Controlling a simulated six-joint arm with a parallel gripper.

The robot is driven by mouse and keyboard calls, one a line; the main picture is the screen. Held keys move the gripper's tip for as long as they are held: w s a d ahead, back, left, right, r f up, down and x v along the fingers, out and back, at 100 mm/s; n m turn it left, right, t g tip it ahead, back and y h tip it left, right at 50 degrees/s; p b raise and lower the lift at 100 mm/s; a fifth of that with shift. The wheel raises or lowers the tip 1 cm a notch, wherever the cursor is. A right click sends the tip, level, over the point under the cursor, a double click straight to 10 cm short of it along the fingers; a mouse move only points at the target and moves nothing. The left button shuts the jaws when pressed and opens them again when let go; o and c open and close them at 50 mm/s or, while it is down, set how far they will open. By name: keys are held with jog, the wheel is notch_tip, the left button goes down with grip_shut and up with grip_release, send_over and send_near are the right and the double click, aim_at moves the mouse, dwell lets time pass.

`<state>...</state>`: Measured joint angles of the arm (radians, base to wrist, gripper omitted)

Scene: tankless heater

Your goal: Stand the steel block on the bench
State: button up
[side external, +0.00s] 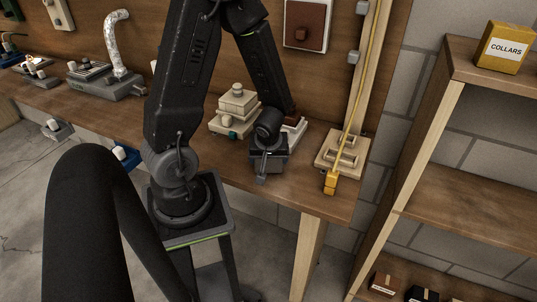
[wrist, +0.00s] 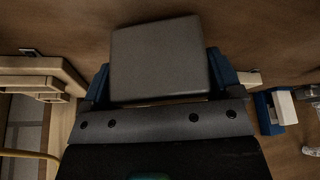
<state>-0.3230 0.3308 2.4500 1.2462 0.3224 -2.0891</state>
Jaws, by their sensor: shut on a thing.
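The steel block (wrist: 160,58) is a plain grey slab with rounded corners, large in the wrist view. My gripper (wrist: 160,76) is shut on it, with one blue finger against its left side and one against its right. In the side external view my gripper (side external: 267,157) is low over the front part of the wooden bench (side external: 325,203), left of the yellow cable end. The block is mostly hidden by my gripper there, and I cannot tell whether it touches the bench.
Just behind my gripper stand stacked cream blocks (side external: 236,103) and a pale piece (side external: 296,130). To the right is a cream fixture (side external: 343,150) with a yellow cable plug (side external: 330,183) at the bench edge. A wooden shelf (side external: 470,180) with a COLLARS box (side external: 503,47) stands at right.

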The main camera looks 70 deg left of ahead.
jog(key=shift+f, duration=0.45)
dwell(0.4)
jog(key=o, duration=0.9)
jog(key=shift+r, duration=0.1)
jog(key=v, duration=1.3)
jog(key=shift+r, duration=0.3)
